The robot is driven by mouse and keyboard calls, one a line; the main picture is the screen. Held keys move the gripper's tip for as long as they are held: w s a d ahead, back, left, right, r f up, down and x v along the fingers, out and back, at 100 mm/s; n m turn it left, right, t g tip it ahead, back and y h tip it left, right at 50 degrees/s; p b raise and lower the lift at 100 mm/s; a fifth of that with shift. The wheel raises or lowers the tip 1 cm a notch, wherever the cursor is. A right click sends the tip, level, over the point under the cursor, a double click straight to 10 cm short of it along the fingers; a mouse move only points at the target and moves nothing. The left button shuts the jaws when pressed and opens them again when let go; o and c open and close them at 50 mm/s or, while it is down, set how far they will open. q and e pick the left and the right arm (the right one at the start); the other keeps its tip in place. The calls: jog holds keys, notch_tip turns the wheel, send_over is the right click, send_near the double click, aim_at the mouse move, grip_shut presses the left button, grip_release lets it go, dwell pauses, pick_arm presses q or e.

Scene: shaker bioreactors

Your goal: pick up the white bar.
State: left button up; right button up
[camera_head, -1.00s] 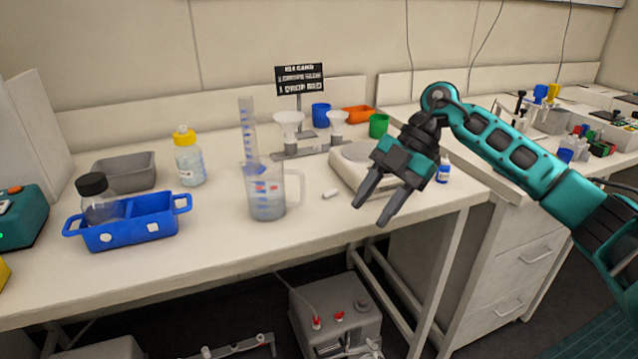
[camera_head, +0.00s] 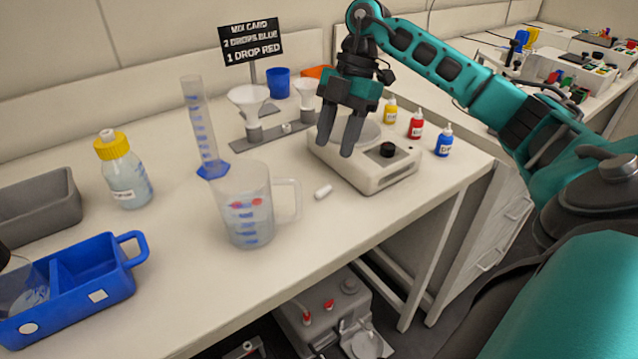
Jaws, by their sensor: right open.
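The white bar (camera_head: 323,192) is a small white rod lying on the bench, between the measuring jug and the white stirrer. My right gripper (camera_head: 336,147) is open and empty, its fingers pointing down. In the picture it is above and a little right of the bar, in front of the stirrer's round plate. It is apart from the bar. My left gripper does not show.
The clear jug (camera_head: 247,225) with its handle stands just left of the bar. The stirrer (camera_head: 388,175) with a black knob is to the right. Dropper bottles (camera_head: 416,125), a funnel stand (camera_head: 277,135), a cylinder (camera_head: 203,135) and a blue caddy (camera_head: 95,270) stand around.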

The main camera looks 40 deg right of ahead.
aim_at(318, 193)
jog(key=x, duration=0.9)
jog(key=shift+w+a+f, duration=0.15)
jog(key=shift+w, duration=0.05)
jog(key=shift+c, duration=0.2)
grip_shut()
